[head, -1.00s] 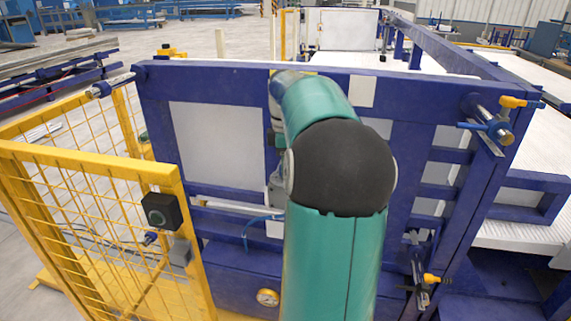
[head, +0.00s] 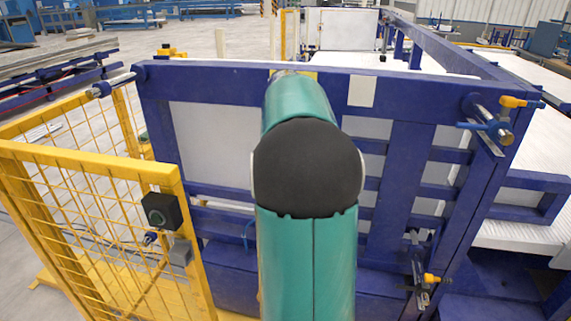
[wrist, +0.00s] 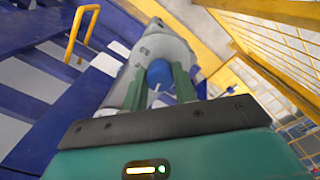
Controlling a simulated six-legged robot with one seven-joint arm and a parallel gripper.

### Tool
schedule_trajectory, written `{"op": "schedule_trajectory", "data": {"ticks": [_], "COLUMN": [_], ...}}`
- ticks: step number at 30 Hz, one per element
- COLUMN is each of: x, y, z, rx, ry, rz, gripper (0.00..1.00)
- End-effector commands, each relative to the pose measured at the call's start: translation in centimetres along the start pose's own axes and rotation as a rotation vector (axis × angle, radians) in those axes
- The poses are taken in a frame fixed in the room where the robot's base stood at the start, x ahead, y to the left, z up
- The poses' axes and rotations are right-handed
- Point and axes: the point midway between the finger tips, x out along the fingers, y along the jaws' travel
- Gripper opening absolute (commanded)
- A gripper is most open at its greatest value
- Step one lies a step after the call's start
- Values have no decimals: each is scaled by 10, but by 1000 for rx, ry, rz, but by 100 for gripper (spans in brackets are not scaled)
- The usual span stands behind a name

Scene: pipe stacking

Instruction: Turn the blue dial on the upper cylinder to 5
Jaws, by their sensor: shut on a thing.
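In the wrist view, a round blue dial (wrist: 159,69) sits on the end of a pale grey cylinder (wrist: 161,43). My gripper (wrist: 160,79) has its two green fingers on either side of the dial and is shut on it. Small dark markings show on the cylinder above the dial, but I cannot read them or the dial's setting. In the head view, my own arm hides the gripper, the dial and that cylinder.
A blue frame (head: 398,180) with pale panels stands before me. A yellow mesh fence (head: 90,165) is at left. Silver fittings with blue and yellow handles project from the frame's right side (head: 487,122). In the wrist view, a yellow handle (wrist: 72,45) stands left of the cylinder.

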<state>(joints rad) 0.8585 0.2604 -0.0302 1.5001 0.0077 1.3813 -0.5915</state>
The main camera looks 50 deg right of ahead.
Motion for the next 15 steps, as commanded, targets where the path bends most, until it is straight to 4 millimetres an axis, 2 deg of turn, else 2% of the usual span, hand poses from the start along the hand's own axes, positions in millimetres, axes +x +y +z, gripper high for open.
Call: {"op": "schedule_trajectory", "data": {"ticks": [15], "x": [1], "y": [-2], "z": [-2], "rx": [488], "ry": [1], "rz": [-1], "gripper": [5]}}
